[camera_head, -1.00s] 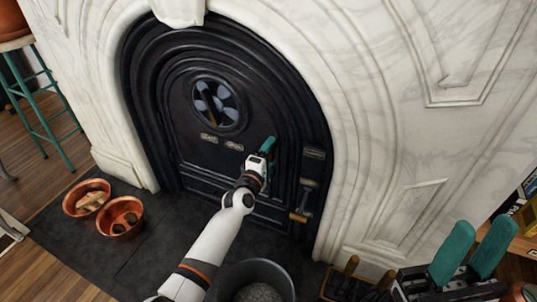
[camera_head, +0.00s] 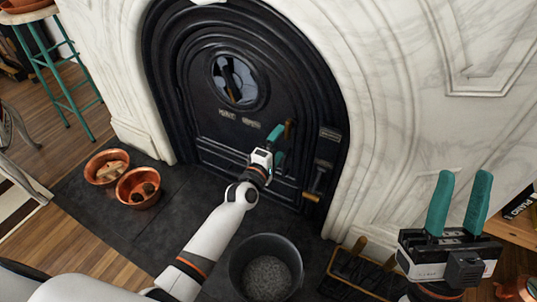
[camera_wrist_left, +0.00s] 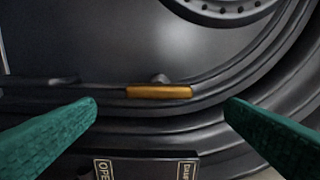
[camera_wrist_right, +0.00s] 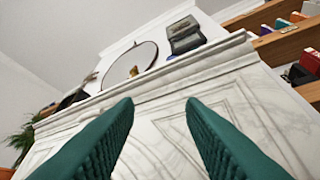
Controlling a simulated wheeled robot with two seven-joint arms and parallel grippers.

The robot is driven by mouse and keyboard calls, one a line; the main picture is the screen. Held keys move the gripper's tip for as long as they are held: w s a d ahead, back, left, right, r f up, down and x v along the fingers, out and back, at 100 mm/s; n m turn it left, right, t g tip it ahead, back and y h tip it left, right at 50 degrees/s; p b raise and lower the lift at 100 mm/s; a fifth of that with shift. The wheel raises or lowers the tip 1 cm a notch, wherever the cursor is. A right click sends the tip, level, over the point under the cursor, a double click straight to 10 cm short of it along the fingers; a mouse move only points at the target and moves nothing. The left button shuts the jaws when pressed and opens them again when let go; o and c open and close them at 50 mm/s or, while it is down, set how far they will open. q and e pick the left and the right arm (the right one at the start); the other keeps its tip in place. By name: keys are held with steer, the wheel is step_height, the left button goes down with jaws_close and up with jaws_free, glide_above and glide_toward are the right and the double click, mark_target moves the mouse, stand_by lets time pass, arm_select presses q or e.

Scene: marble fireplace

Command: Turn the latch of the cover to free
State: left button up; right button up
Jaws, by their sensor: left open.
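The black arched fireplace cover (camera_head: 205,120) has a round window and stands shut in the marble surround. Its latch (camera_head: 290,127) is a small brown bar that looks roughly upright, at the right side of the door. My left gripper (camera_head: 279,144) is open just left of and below it. In the left wrist view the latch (camera_wrist_left: 158,92) is a short brown bar lying crosswise between the open fingers, apparently untouched. Its pivot is partly hidden. My right gripper (camera_head: 463,175) is open and empty, raised at the right, away from the cover.
A label plate (camera_head: 330,133) and a second brass-handled lever (camera_head: 316,183) sit on the frame right of the latch. Copper bowls (camera_head: 138,188), a dark bucket (camera_head: 266,268) and a tool holder (camera_head: 358,272) stand on the hearth. A stool (camera_head: 55,70) is at the left.

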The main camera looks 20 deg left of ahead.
arm_select(q)
steer(key=s+a+p, duration=0.1)
steer(key=s, duration=0.5)
arm_select(e)
steer(key=w+f+g+h, duration=0.1)
steer(key=w+f+g, duration=0.2)
steer(key=w+g, duration=0.1)
steer(key=shift+w+a+f+h, duration=0.3)
steer(key=shift+w+f, duration=0.05)
steer(key=shift+f, duration=0.05)
